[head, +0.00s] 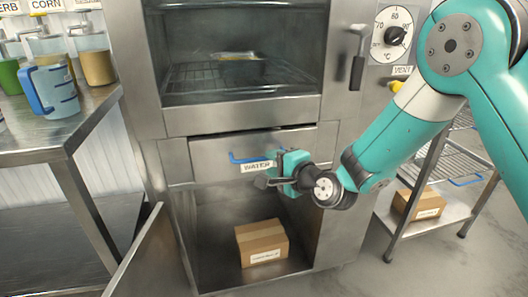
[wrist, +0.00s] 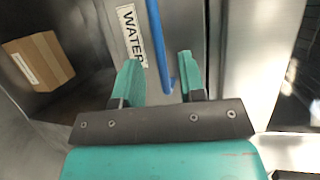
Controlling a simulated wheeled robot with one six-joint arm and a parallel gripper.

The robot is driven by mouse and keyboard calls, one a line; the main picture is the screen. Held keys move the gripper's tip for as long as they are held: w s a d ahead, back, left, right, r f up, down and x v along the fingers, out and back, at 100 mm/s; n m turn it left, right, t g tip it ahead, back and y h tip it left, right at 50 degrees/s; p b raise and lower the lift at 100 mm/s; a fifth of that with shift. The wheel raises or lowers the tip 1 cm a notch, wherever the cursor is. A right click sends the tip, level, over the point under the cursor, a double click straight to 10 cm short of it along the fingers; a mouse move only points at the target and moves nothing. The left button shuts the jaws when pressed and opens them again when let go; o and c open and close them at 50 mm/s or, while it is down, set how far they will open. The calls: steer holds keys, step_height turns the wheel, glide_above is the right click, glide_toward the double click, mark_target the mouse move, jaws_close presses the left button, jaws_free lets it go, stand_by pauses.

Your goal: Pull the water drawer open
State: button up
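The water drawer (head: 212,150) is a steel front below the oven chamber and looks shut. It has a blue bar handle (head: 242,160) and a white WATER label (head: 257,167). In the wrist view the blue handle (wrist: 157,38) runs down between my fingers, with the WATER label (wrist: 131,35) beside it. My gripper (wrist: 159,72) is open, with one finger on each side of the handle's end and a visible gap to each. In the head view my gripper (head: 270,172) is at the drawer front and hides the handle's right end.
Below the drawer, a cardboard box (head: 262,243) stands in an open compartment, with its door (head: 138,250) swung out left. A steel table (head: 60,135) with a blue-handled jug (head: 55,92) is at left. A rack (head: 425,220) with another box stands at right.

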mark_target(266, 159)
steer(key=x, duration=0.5)
steer(key=shift+d, duration=0.15)
jaws_close()
